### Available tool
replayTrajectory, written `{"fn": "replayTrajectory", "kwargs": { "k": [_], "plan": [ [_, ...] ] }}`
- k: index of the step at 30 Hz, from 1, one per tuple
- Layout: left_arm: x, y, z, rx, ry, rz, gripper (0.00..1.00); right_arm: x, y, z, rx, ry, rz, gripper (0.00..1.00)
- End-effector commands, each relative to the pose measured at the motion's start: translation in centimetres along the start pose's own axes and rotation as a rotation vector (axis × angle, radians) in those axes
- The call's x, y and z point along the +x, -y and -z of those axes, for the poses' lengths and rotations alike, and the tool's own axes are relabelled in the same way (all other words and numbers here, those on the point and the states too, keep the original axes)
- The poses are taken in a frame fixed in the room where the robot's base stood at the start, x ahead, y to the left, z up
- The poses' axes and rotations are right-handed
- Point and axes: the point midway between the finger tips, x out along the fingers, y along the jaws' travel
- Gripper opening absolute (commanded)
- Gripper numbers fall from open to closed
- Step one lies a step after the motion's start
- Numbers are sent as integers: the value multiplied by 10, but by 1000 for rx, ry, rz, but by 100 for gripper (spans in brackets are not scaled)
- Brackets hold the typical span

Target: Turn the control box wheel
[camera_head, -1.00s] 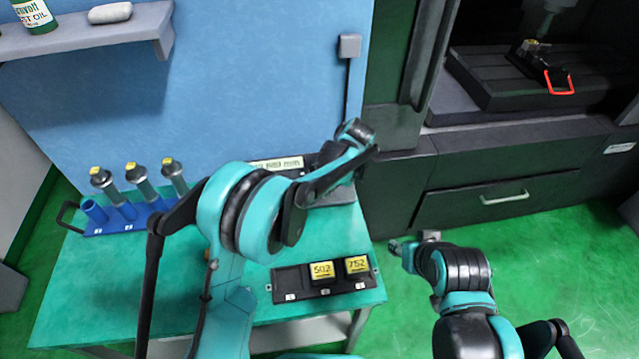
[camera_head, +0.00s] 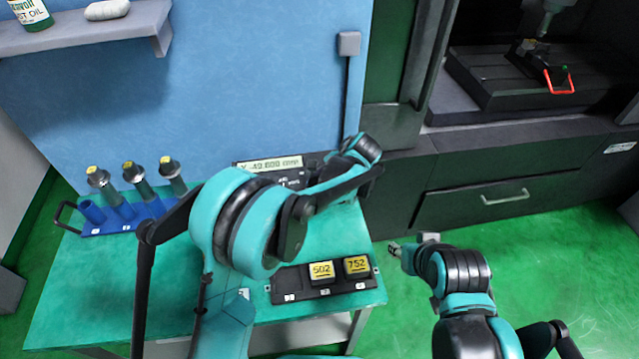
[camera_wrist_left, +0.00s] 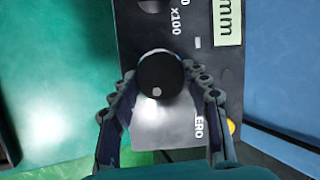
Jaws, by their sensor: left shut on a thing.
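The control box (camera_head: 292,181) stands at the back right of the green bench, partly covered by my left arm. Its lit display (camera_head: 270,164) seems to read about -42.000 mm. In the left wrist view the box face (camera_wrist_left: 187,110) shows the black round wheel (camera_wrist_left: 160,76) with a pale dot near its lower left. My left gripper (camera_wrist_left: 162,84) is shut on the wheel, one finger at each side. In the head view the left wrist is over the box and its fingertips are hidden. My right gripper (camera_head: 397,249) is low, right of the bench, away from the box; its jaw opening is unclear.
A tray with yellow-topped blocks (camera_head: 321,288) lies at the bench front. A blue rack (camera_head: 123,219) with cylindrical tools is at the left. The dark machine (camera_head: 480,184) stands at the right. A blue panel is behind the bench.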

Motion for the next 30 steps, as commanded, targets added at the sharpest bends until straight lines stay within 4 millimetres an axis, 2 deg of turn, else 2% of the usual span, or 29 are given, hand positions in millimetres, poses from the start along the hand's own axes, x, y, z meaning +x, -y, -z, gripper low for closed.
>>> {"fn": "replayTrajectory", "kwargs": {
  "k": [9, 10, 12, 23, 26, 30],
  "plan": [
    [0, -1, 1, 0, -2, -2, 18, 0, 0, 0, 0, 0, 0, 40],
    [0, -1, 1, 0, -1, -2, 55, 0, 0, 0, 0, 0, 0, 40],
    [0, -1, 0, 0, -1, -2, 68, 0, 0, 0, 0, 0, 0, 40],
    [-4, 0, 0, 0, -1, -1, 68, 0, 0, 0, 0, 0, 0, 40],
    [-16, 0, 1, 1, -1, -1, 68, 0, 0, 0, 0, 0, 0, 40],
    [-45, -1, 1, 2, -2, -1, 68, 0, 0, 0, 0, 0, 0, 40]
  ]
}}
